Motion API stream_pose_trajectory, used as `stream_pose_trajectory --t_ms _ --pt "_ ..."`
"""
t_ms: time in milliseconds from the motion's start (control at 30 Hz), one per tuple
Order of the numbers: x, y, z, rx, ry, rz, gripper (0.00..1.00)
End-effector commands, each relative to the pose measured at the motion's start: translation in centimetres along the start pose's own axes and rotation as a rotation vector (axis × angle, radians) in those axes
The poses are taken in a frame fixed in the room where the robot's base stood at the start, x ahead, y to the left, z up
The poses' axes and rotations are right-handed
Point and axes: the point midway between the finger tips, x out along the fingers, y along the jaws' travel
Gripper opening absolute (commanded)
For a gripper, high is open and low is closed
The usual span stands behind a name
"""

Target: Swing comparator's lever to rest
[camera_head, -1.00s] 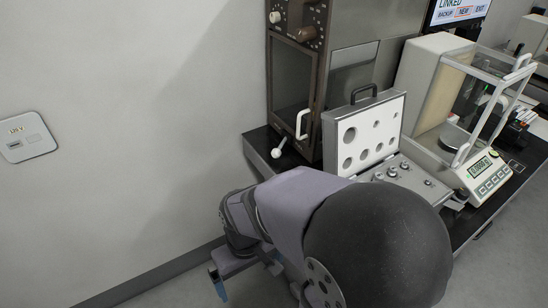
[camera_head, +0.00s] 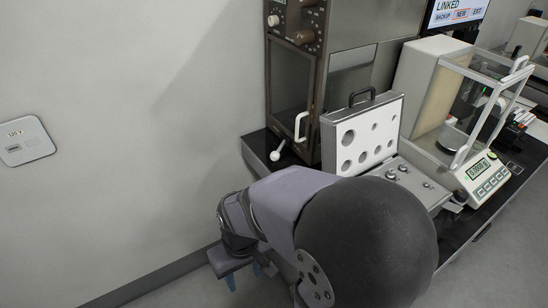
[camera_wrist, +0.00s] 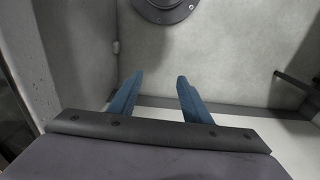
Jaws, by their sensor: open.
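The comparator (camera_head: 318,90) is a tall brown cabinet with a glass front door, a white door handle and knobs on top. A short lever with a white ball end (camera_head: 276,155) sticks out low at its front left, by the black table's edge. My gripper (camera_head: 245,277) hangs low in front of the table, below and left of the lever and well apart from it. Its two blue fingers are open and empty, as the wrist view (camera_wrist: 158,85) also shows. The lever cannot be made out in the wrist view. My arm hides part of the table front.
An open grey case (camera_head: 362,135) with weights stands right of the comparator. A glass-sided balance (camera_head: 490,180) with a display stands further right on the black table (camera_head: 257,142). A wall panel (camera_head: 26,140) is at the left. The space beside the wall is clear.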

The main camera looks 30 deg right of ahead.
Motion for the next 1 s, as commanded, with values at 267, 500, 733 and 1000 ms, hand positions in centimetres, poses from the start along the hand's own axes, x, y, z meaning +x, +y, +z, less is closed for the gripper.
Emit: stream_pose_trajectory --t_ms 267,500,733,1000 --pt "1.3 -1.1 -10.4 0.11 0.278 -0.054 0.43" --pt "1.6 1.7 -21.3 0.279 0.618 -0.007 0.43" --pt "0.9 7.8 -27.7 0.436 0.925 0.166 0.43" --pt "-1.1 15.0 -28.9 0.549 1.207 0.471 0.43"
